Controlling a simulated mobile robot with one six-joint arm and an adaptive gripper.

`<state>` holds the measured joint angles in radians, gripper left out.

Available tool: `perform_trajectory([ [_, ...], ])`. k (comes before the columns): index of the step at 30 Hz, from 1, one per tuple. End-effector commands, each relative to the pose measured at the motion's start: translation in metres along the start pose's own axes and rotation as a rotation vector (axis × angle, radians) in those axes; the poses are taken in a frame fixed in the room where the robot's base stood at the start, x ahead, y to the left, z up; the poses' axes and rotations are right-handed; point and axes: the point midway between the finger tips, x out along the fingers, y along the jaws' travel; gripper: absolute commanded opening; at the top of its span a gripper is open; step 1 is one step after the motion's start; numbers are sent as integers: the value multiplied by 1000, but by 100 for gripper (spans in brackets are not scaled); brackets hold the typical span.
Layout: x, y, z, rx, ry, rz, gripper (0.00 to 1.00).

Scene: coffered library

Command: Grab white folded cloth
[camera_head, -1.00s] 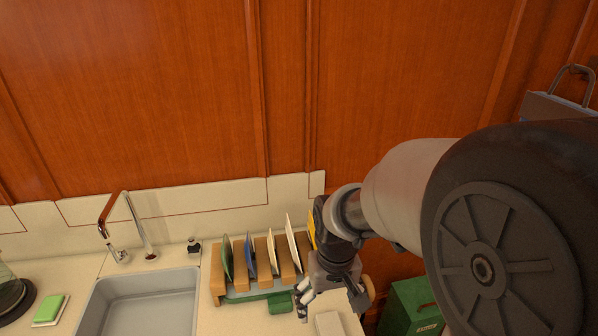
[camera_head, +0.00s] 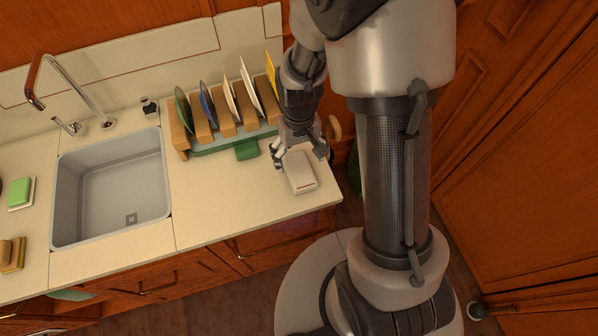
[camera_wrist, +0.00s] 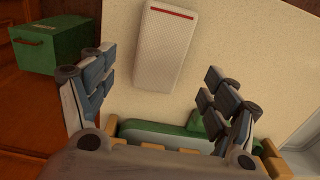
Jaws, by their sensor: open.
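The white folded cloth (camera_head: 299,171) lies flat on the countertop near its right end. It is a pale rectangle, and in the wrist view the cloth (camera_wrist: 163,45) shows a red stripe along one short edge. My gripper (camera_head: 300,150) is above the counter at the dish-rack end of the cloth. In the wrist view my gripper (camera_wrist: 158,95) has its fingers spread wide with nothing between them. The cloth lies beyond the fingertips, apart from them and roughly centred in the gap.
A wooden dish rack (camera_head: 225,124) with several upright plates and a green tray stands beside my gripper. A grey sink (camera_head: 112,190) is to the left, with a tap. A green box (camera_wrist: 52,45) is below the counter edge. The counter between sink and cloth is clear.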

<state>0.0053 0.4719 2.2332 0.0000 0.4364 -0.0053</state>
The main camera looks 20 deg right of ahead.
Motion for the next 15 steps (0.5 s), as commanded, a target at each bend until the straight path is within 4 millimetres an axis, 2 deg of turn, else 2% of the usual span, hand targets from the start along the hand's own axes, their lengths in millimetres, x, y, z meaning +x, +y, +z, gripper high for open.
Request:
perform_trajectory([
  [5,12,-1,1,0,-2,0,80],
  [12,49,-2,3,0,-3,0,80],
  [15,53,-2,2,0,0,0,80],
])
